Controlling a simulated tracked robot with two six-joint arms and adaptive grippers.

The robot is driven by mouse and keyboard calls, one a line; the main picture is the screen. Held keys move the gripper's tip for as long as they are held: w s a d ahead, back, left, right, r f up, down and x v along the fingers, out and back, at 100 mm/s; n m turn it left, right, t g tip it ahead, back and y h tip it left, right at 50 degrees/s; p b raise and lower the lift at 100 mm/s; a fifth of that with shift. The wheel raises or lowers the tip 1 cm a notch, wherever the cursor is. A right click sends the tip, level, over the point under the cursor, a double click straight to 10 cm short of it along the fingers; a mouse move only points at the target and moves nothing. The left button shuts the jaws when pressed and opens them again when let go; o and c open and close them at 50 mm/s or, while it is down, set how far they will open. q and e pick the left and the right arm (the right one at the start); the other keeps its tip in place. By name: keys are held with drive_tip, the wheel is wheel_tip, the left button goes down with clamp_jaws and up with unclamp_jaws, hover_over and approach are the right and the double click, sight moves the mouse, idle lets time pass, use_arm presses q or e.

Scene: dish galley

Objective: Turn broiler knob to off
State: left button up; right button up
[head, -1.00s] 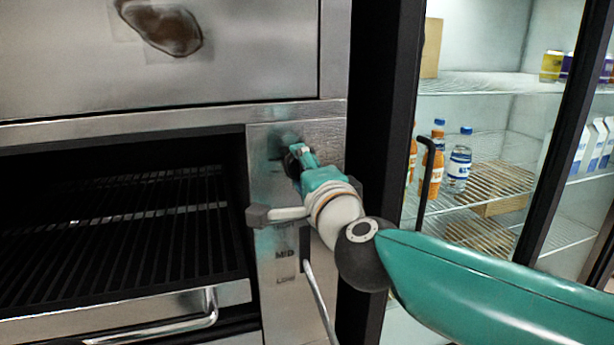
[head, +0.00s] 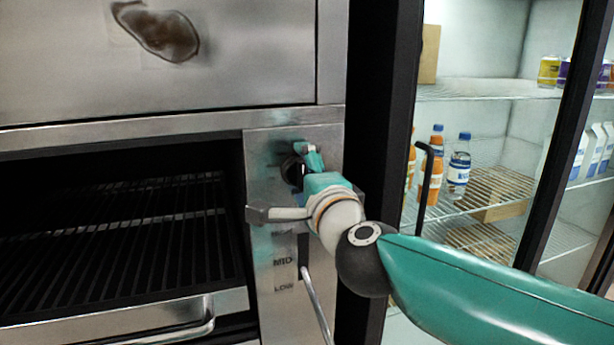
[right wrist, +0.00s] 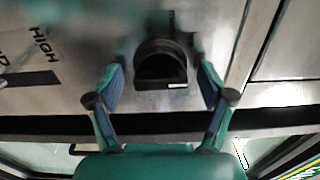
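The broiler knob (head: 293,170) is black and round, on the steel control panel (head: 272,202) right of the grill opening. In the right wrist view the knob (right wrist: 161,66) sits between the fingertips, with a small pale mark on its lower edge. My right gripper (head: 304,160) is at the panel and partly covers the knob. In the right wrist view my right gripper (right wrist: 161,88) is open, one finger on each side of the knob, with visible gaps. Whether the fingertips touch the panel I cannot tell. My left gripper is not in view.
A lever slot marked MID and LOW, with a handle (head: 316,305), is below the knob. The grill rack (head: 130,235) with its front handle (head: 190,330) is left. A glass-door fridge (head: 480,85) with bottles and its door handle (head: 426,175) is right.

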drive_tip(key=shift+s+a, duration=0.1)
drive_tip(key=shift+a, duration=0.05)
drive_tip(key=v, duration=1.2)
